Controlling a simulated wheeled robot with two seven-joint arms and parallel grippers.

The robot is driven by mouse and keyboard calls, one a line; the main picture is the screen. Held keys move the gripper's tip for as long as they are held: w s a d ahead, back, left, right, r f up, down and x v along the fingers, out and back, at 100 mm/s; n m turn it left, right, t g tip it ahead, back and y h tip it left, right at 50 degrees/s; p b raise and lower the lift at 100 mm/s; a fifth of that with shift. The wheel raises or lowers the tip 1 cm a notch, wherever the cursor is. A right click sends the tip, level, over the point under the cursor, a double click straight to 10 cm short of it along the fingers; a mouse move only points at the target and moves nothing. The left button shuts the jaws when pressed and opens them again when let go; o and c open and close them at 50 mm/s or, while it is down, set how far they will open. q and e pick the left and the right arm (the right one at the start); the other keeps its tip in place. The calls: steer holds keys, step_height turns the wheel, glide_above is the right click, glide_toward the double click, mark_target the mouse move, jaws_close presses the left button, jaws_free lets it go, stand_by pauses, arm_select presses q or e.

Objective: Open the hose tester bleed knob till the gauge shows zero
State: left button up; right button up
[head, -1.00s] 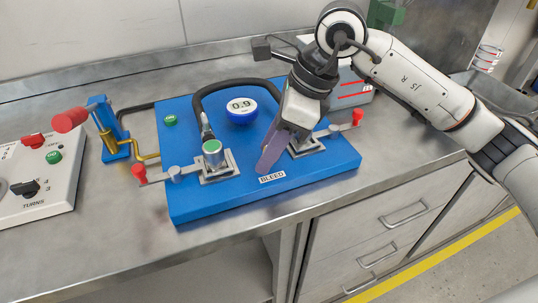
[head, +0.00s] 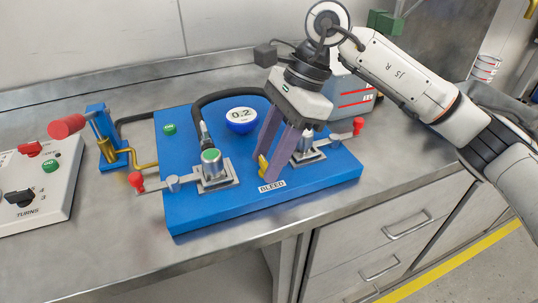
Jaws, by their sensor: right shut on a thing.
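The hose tester is a blue plate (head: 215,212) on the steel bench, with a round gauge (head: 241,120) at its middle reading 0.2. The yellow bleed knob (head: 262,167) sits just behind the BLEED label (head: 272,186), partly hidden by my gripper. My right gripper (head: 272,168) reaches down from the upper right, its two purple fingers on either side of the knob and shut on it. A black hose (head: 215,97) arches between two clamped fittings, the left one (head: 211,164) with a green top. My left gripper is not in view.
A hand pump (head: 108,140) with a red handle stands left of the plate. A white control box (head: 38,180) with knobs is at the far left. A grey box (head: 352,92) with red stripes stands behind the plate's right end. The front bench strip is clear.

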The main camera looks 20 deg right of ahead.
stand_by(0.3)
steer(key=o, duration=0.9)
steer(key=shift+o, duration=0.7)
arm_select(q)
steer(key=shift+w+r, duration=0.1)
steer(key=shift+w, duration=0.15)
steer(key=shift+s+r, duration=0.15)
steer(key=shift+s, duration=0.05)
arm_select(e)
steer(key=v, duration=1)
steer(key=shift+r, duration=0.15)
steer(key=shift+d, duration=0.15)
